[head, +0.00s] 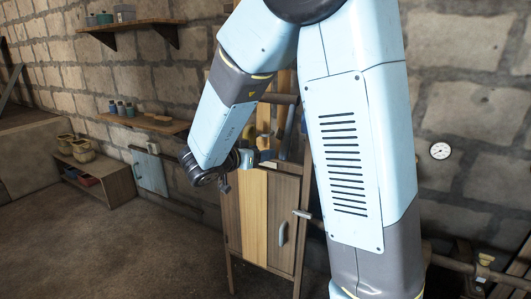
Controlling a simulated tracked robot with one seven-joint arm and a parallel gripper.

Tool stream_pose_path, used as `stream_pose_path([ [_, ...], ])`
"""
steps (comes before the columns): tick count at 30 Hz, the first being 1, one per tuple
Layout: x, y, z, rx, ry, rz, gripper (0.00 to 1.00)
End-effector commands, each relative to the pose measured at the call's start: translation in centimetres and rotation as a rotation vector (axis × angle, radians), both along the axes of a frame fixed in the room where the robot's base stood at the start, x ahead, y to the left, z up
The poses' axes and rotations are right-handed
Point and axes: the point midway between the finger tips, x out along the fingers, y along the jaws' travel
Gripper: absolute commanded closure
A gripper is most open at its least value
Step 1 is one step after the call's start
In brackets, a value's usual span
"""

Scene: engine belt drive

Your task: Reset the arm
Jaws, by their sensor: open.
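My light blue arm rises through the right half of the head view, bends at the top edge and slopes down to the left. Its dark wrist ends in my gripper (225,186), which is small and dark in the picture. The gripper is open, and I see nothing held in it. It shows in front of the upper left part of a wooden cabinet (253,215). The gap between gripper and cabinet cannot be judged from this view.
The cabinet has a handle (283,233) and tools behind its top. Wall shelves (145,122) and a low wooden unit (113,185) with pots stand left, near a small blue cabinet (150,171). A gauge (441,151) and pipes (450,262) are right. The left floor is clear.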

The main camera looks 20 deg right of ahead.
Motion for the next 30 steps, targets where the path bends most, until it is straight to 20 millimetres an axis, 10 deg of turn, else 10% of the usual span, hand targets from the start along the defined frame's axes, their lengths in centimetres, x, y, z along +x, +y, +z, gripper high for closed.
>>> stream_pose_path([
  [14,0.3,0.1,0.4,0.025,-0.015,0.028,0.41],
  [30,2.5,3.0,8.4,0.422,-0.127,0.697,0.41],
])
